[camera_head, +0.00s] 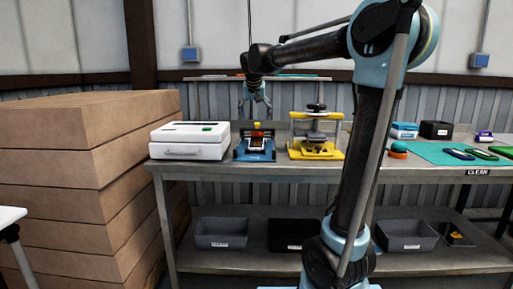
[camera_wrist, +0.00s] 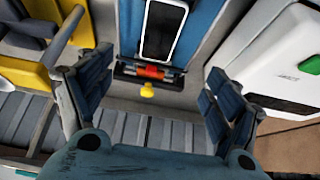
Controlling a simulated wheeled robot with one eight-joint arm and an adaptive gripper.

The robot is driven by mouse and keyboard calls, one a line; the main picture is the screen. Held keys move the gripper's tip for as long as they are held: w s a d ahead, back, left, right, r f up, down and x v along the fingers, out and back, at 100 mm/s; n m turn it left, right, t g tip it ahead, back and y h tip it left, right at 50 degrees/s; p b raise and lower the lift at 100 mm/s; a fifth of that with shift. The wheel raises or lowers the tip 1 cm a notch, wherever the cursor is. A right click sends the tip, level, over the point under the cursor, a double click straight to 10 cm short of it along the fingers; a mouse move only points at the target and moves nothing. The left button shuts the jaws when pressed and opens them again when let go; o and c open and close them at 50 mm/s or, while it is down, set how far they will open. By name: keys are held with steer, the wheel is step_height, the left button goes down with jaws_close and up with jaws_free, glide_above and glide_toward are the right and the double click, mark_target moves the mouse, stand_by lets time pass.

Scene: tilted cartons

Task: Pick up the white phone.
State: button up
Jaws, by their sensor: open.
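The white phone (camera_wrist: 164,28) with a dark screen lies on a blue fixture (camera_wrist: 203,25) at the top middle of the wrist view. In the head view the phone (camera_head: 256,143) shows small on the blue fixture (camera_head: 240,155), on the workbench. My gripper (camera_head: 256,99) hangs above that fixture. In the wrist view my gripper (camera_wrist: 157,92) is open, its two fingers wide apart with nothing between them in grip. The phone is beyond the fingertips and apart from them. A red part and a yellow knob (camera_wrist: 147,91) of the fixture show between the fingers.
A white box-shaped machine (camera_head: 190,141) with a green button stands left of the fixture. A yellow press (camera_head: 316,145) stands to its right. Stacked cartons (camera_head: 85,190) are at the left. Grey bins (camera_head: 221,233) sit on the lower shelf. A green mat (camera_head: 445,155) lies on the right.

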mark_target(256, 142)
steer(key=x, duration=1.6)
steer(key=shift+f, duration=0.3)
steer(key=c, duration=1.4)
steer(key=shift+g, duration=0.4)
step_height(256, 142, up, 9)
steer(key=shift+s+r, duration=0.1)
steer(key=shift+r, duration=0.15)
